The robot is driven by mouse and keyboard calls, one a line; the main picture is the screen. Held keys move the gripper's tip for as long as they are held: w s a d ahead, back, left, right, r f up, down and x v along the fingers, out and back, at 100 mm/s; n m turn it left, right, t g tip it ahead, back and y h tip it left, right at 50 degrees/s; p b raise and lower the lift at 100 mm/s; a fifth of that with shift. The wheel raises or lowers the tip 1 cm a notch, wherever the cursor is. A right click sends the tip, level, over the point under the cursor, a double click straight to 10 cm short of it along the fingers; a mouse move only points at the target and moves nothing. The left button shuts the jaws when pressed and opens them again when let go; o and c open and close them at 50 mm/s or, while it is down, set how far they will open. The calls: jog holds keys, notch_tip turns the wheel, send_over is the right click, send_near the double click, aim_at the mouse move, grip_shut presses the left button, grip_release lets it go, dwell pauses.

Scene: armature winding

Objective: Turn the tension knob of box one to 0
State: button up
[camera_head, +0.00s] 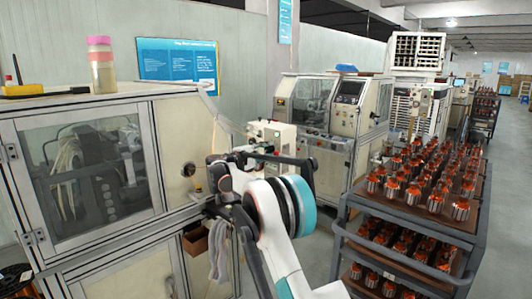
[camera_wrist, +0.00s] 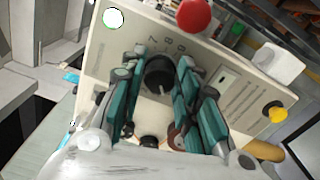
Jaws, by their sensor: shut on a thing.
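The box (camera_wrist: 118,50) fills the middle of the wrist view, with a cream front panel. Its black round tension knob (camera_wrist: 158,75) sits between the teal-padded fingers of my gripper (camera_wrist: 161,66), one finger on each side. The gripper is shut on the knob. Printed digits, among them what look like 7, 8 and 9, show above the knob. Its pointer setting cannot be read clearly. In the head view a small pale box (camera_head: 272,134) stands behind my arm, and my fingers are hidden there.
In the head view a windowed machine (camera_head: 175,150) stands left, and a rack of armatures (camera_head: 400,225) stands right.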

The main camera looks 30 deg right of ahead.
jog(key=shift+n, duration=0.6)
jog(key=o, duration=1.1)
jog(key=shift+w, duration=0.1)
jog(key=shift+c, duration=0.2)
jog(key=shift+a, duration=0.1)
jog(key=v, duration=1.2)
